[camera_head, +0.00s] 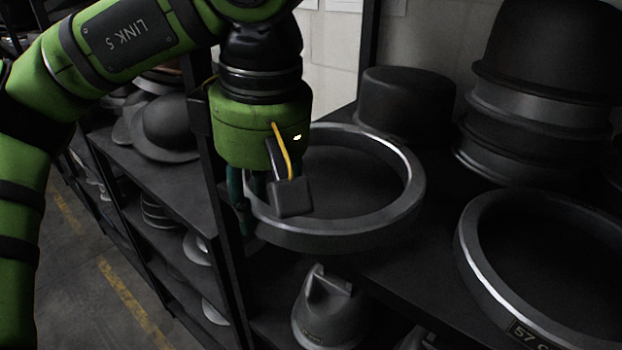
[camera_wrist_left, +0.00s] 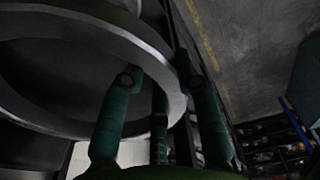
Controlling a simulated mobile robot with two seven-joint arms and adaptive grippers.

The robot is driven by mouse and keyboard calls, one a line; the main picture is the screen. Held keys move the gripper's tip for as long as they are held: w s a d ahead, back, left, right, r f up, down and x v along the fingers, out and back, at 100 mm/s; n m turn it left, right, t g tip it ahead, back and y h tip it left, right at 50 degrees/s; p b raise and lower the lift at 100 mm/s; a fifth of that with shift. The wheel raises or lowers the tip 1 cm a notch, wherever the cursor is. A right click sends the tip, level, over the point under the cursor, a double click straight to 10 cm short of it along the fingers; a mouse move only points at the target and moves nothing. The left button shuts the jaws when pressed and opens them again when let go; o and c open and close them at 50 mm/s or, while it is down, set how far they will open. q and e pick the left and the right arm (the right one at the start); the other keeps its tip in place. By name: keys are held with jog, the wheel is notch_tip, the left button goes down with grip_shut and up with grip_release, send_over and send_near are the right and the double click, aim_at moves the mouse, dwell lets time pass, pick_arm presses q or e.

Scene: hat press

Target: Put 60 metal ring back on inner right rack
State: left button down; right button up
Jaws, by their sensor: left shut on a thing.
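The metal ring (camera_head: 402,208) is a wide, flat grey hoop in the middle of the head view. It lies roughly level over the dark rack shelf (camera_head: 395,270), its near left part reaching the shelf's front edge. I cannot tell whether it touches the shelf. My left gripper (camera_head: 250,212) is shut on the ring's left rim, coming from above and the left. In the left wrist view the green fingers (camera_wrist_left: 160,88) straddle the rim of the ring (camera_wrist_left: 112,28). No number shows on this ring. My right gripper is not in view.
Another ring (camera_head: 485,285), marked "57", lies on the shelf at the right. A black hat form (camera_head: 405,103) stands behind the held ring, and a tall stack (camera_head: 545,50) stands at the back right. A dark rack post (camera_head: 222,230) rises beside my gripper. Hat moulds (camera_head: 330,315) sit below.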

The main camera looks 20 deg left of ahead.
pick_arm(q)
jog(key=w+d, duration=0.1)
jog(key=w, duration=0.1)
jog(key=w+p, duration=0.1)
jog(key=w, duration=0.1)
jog(key=w+d+p, duration=0.1)
jog(key=w, duration=0.1)
jog(key=shift+w+d+r, duration=0.15)
jog(key=shift+w+d, duration=0.15)
jog(key=shift+w, duration=0.05)
jog(key=shift+w+d, duration=0.1)
jog(key=shift+w, duration=0.1)
notch_tip(320, 180, down, 3)
jog(key=p, duration=0.2)
jog(key=shift+f+p, duration=0.2)
jog(key=shift+p, duration=0.15)
jog(key=shift+f, duration=0.3)
jog(key=c, duration=0.9)
grip_release()
jog(key=shift+s, duration=0.1)
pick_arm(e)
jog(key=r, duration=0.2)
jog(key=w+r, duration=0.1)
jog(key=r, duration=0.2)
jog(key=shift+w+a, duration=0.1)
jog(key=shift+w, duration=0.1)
